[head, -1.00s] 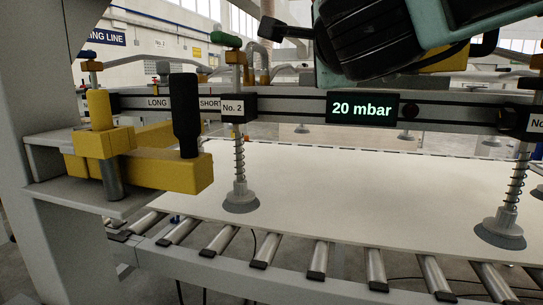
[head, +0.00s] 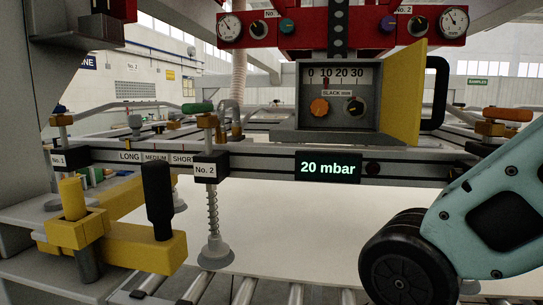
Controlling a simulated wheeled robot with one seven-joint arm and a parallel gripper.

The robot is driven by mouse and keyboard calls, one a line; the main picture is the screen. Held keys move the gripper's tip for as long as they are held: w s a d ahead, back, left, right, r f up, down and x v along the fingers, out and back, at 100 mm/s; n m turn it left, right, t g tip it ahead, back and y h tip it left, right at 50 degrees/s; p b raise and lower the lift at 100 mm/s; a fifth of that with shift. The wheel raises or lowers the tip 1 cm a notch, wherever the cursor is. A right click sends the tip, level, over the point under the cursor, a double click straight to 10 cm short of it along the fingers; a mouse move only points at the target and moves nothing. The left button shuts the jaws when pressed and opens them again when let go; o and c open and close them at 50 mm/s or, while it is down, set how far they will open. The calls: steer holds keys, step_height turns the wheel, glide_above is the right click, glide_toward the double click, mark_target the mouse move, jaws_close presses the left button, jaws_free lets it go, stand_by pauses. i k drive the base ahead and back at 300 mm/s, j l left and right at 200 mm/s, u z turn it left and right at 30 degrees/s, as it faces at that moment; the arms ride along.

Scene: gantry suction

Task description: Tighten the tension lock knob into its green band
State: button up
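A grey box (head: 284,110) in the middle of the view is labelled "SLACK mm" and has a scale (head: 338,73) reading 0, 10, 20, 30. Below the scale are an orange knob (head: 319,106) and a black knob (head: 355,106) with a small pale mark. I cannot tell which one is the tension lock knob, and no green band can be made out. A yellow panel (head: 407,95) stands out at the box's right side, leaving the knobs uncovered. My teal and black arm fills the lower right, but my gripper is out of view.
A beam with a "20 mbar" display (head: 328,168) runs below the box. A yellow clamp with a black handle (head: 158,200) stands at lower left. A suction cup (head: 217,252) hangs by the white board (head: 290,225). Red gauge panels (head: 245,29) are above.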

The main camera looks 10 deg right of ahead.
mark_target(355, 107)
steer(key=k+l, duration=0.1)
steer(key=k, duration=0.35)
steer(key=k+l+z, duration=0.1)
steer(key=k, duration=0.35)
